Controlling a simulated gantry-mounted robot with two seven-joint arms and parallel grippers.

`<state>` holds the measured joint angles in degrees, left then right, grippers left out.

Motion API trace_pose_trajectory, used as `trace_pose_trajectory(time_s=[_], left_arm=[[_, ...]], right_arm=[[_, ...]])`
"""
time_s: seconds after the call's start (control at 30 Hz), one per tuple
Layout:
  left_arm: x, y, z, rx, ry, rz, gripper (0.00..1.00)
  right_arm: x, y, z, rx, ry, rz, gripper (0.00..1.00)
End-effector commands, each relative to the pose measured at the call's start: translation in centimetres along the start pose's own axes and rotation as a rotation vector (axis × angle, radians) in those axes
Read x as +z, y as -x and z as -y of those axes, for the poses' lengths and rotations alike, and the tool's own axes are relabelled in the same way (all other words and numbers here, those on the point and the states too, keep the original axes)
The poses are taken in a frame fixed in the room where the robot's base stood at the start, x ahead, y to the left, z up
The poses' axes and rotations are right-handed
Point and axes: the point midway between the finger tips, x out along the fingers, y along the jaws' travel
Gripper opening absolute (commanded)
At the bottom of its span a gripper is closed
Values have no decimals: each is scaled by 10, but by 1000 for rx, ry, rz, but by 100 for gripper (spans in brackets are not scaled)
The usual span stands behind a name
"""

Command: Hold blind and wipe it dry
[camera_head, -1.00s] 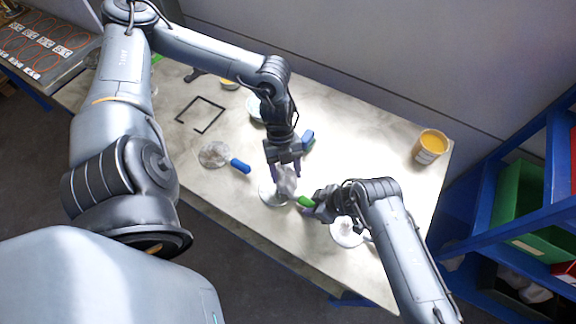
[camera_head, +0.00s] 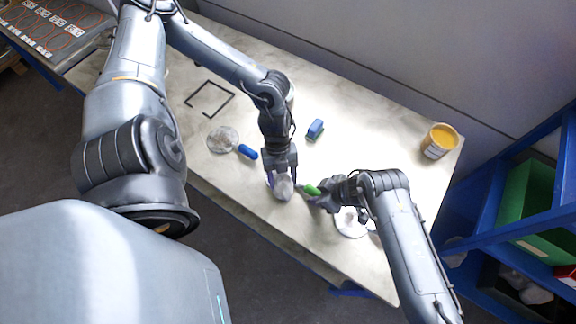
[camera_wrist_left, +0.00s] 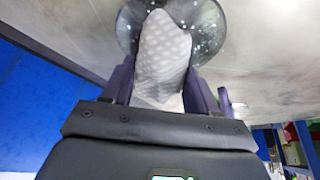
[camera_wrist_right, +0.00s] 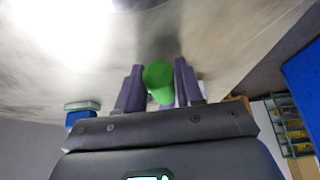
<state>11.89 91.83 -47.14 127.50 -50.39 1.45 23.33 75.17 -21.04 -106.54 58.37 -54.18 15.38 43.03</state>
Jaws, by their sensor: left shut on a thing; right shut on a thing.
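My left gripper (camera_head: 282,176) is shut on a whitish cloth (camera_head: 283,188). In the left wrist view the patterned cloth (camera_wrist_left: 163,58) hangs between the purple fingers (camera_wrist_left: 160,88), in front of a round shiny blind (camera_wrist_left: 207,28) speckled with droplets. The cloth hides the blind's middle; I cannot tell whether they touch. My right gripper (camera_head: 325,194) is shut on the green handle (camera_head: 311,189), just right of the cloth. In the right wrist view the green handle (camera_wrist_right: 158,78) sits between the fingers, end toward the camera.
A blue-handled disc (camera_head: 223,139) lies left of the grippers. A blue brush-like block (camera_head: 316,128) lies behind them. A pale disc (camera_head: 350,224) lies partly under my right arm.

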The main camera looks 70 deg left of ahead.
Motion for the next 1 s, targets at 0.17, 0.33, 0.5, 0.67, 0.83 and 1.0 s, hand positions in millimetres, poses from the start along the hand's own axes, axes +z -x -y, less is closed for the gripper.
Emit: trace_pose_trajectory(time_s=[0.17,0.33,0.5,0.67,0.83,1.0], left_arm=[[-2,0,-5,0,3,0,30],[10,4,4,0,3,0,30],[22,9,14,0,2,0,30],[32,13,22,0,3,0,30],[32,13,17,4,0,0,30],[22,9,4,4,1,0,30]], right_arm=[[0,0,0,1,0,-1,12],[0,0,0,0,1,-1,12],[0,0,0,0,1,-1,12],[0,0,0,0,1,-1,12],[0,0,0,0,1,-1,12],[0,0,0,1,0,-1,12]])
